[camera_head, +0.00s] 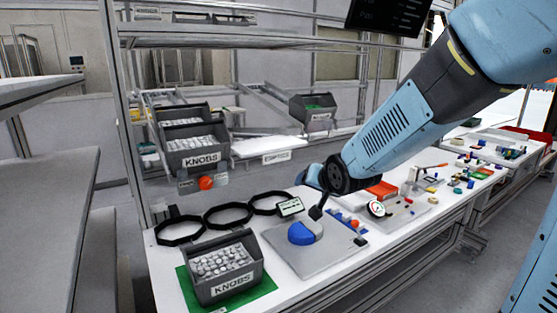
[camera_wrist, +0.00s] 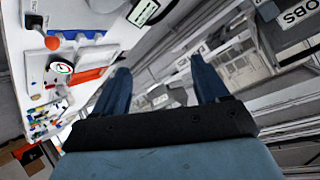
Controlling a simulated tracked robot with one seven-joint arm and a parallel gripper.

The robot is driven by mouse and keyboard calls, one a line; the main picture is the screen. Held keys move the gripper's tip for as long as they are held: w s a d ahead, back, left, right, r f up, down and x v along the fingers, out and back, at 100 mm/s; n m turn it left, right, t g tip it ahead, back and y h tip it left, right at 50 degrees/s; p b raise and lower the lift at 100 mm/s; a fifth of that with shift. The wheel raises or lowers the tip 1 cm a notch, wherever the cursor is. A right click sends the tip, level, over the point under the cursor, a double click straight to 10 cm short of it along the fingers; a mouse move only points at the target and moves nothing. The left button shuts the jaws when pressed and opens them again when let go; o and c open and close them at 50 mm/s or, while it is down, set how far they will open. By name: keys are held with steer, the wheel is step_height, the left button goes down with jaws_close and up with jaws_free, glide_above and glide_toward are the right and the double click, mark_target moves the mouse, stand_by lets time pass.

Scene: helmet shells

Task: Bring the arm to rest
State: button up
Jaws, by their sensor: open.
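My arm reaches in from the upper right in the head view. A blue and black part of it (camera_head: 314,176) shows above the white workbench (camera_head: 160,264), and my gripper's fingers are not clear there. In the wrist view my gripper (camera_wrist: 160,84) has its two blue fingers wide apart, with nothing between them. It hangs clear of the bench, which lies to the left in that view. A blue and grey helmet shell (camera_head: 301,234) sits on a grey plate (camera_head: 330,262) on the bench, below the arm.
A bin labelled KNOBS (camera_head: 225,287) stands on a green mat (camera_head: 190,290) at the front left. Black rings (camera_head: 180,241) lie behind it. Other bins (camera_head: 195,160) sit on a rear shelf. Small coloured parts (camera_head: 480,172) cover the bench at right. A metal post (camera_head: 122,110) rises at left.

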steer(key=s+d+r+g+h, duration=0.1)
steer(key=s+d, duration=0.3)
steer(key=s, duration=0.4)
steer(key=s+d+r+n+g+h, duration=0.1)
steer(key=s+d+r+g, duration=0.1)
steer(key=s+d, duration=0.3)
steer(key=s+d+r+n+g+h, duration=0.1)
steer(key=s+d, duration=0.4)
steer(key=s, duration=0.6)
step_height(320, 180, up, 2)
steer(key=shift+s+r+g, duration=0.25)
steer(key=shift+s+g, duration=0.05)
steer(key=shift+g, duration=0.4)
steer(key=shift+d, duration=0.1)
